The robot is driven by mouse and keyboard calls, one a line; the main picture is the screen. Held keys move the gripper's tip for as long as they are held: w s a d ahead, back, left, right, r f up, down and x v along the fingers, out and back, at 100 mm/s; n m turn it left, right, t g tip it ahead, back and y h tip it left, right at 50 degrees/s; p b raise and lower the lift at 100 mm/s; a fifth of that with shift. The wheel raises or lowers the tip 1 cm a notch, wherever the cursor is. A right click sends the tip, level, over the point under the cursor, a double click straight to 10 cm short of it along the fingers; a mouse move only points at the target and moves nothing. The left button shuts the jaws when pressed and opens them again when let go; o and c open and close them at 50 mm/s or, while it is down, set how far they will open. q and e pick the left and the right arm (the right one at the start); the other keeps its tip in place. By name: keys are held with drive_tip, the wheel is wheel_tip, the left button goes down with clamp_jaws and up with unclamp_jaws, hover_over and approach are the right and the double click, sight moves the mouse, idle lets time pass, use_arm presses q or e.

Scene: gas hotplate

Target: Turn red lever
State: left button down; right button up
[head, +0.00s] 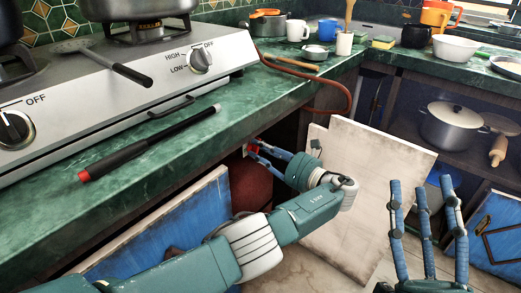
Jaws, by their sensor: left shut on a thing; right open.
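The red lever (253,149) shows as a small red patch under the counter edge, inside the open cupboard beneath the hotplate. My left gripper (257,147) reaches into the cupboard and is shut on the red lever; its fingertips partly hide it. A dark red rounded gas cylinder (250,186) stands below, partly hidden by my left arm. The lever's exact angle cannot be told. My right gripper (427,200) is open and empty at the lower right, fingers pointing up, away from the lever.
An open cupboard door (365,195) stands right of my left gripper, close to it. The green counter edge (180,168) lies above my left arm. A black and red lighter (148,144) lies on the counter by the hotplate (120,85). A hose (335,83) runs over the counter edge.

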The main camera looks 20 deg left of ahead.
use_arm(q)
drive_tip(key=shift+w+d+m, duration=0.1)
drive_tip(key=shift+w+m, duration=0.05)
drive_tip(key=shift+m, duration=0.95)
drive_tip(key=shift+w+m, duration=0.1)
drive_tip(key=shift+m, duration=0.6)
use_arm(e)
drive_tip(key=shift+w+f, duration=0.25)
drive_tip(key=shift+f, duration=0.15)
use_arm(q)
drive_tip(key=c, duration=1.6)
unclamp_jaws()
